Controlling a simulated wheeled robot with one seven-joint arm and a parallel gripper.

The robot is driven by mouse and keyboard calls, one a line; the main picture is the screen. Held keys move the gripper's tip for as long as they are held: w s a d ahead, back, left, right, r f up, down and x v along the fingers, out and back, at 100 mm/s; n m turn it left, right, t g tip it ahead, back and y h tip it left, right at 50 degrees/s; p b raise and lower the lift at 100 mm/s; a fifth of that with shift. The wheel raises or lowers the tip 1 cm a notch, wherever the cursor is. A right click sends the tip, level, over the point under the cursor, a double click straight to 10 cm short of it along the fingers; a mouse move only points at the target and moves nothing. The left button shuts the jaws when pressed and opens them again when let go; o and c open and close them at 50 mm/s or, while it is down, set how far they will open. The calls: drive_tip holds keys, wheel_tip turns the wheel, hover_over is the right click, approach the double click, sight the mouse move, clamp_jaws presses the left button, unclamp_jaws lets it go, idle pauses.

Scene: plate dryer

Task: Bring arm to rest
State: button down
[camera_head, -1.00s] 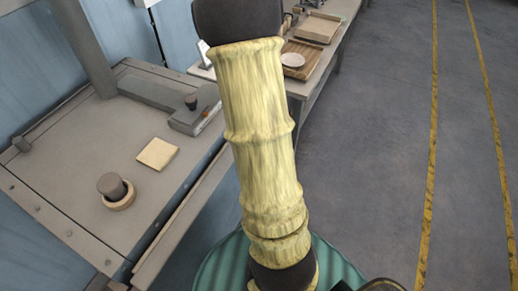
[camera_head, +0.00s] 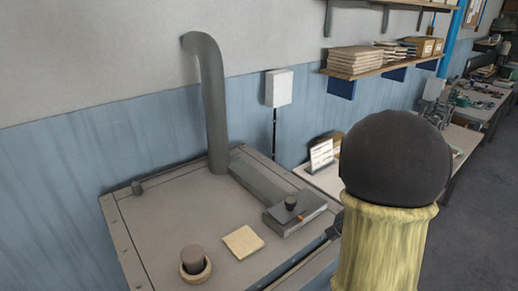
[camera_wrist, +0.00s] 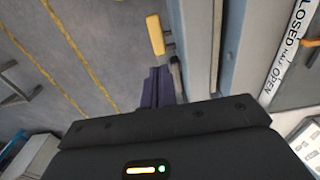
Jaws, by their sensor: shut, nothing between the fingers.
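My gripper (camera_wrist: 160,84) shows in the wrist view as dark purple fingers held together beyond the black wrist housing, with nothing visible between them. In the head view my arm rises at the right in a pale yellow sleeve with a dark round joint on top; my gripper is not visible there. The wrist view looks along a grey cabinet side (camera_wrist: 207,45), with the floor (camera_wrist: 60,60) to the left. I cannot tell the exact gap between my gripper and the cabinet.
The plate dryer (camera_head: 180,225) stands at the left with a grey pipe (camera_head: 213,110), a square tan plate (camera_head: 243,242) and a round knob (camera_head: 194,262). A shelf (camera_head: 385,68) holds stacked boards. A label reading closed and open (camera_wrist: 290,45) and a yellow block (camera_wrist: 155,35) show in the wrist view.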

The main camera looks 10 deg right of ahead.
drive_tip(key=a+n, duration=0.2)
drive_tip(key=a, duration=0.1)
drive_tip(key=a+n, duration=0.2)
drive_tip(key=a, duration=0.2)
drive_tip(key=a+f+n+t, duration=0.1)
drive_tip(key=a+n, duration=0.1)
drive_tip(key=a, duration=0.2)
drive_tip(key=shift+w+n+b, duration=0.2)
drive_tip(key=shift+n+b, duration=0.2)
drive_tip(key=s+a+n, duration=0.1)
drive_tip(key=a+n, duration=0.1)
drive_tip(key=a, duration=0.1)
drive_tip(key=s+a+n+t, duration=0.1)
drive_tip(key=a+n, duration=0.1)
drive_tip(key=a, duration=0.1)
drive_tip(key=s+a+n, duration=0.1)
drive_tip(key=a+n, duration=0.1)
drive_tip(key=a, duration=0.1)
drive_tip(key=shift+f, duration=0.3)
drive_tip(key=shift+w, duration=0.15)
drive_tip(key=shift+a, duration=0.1)
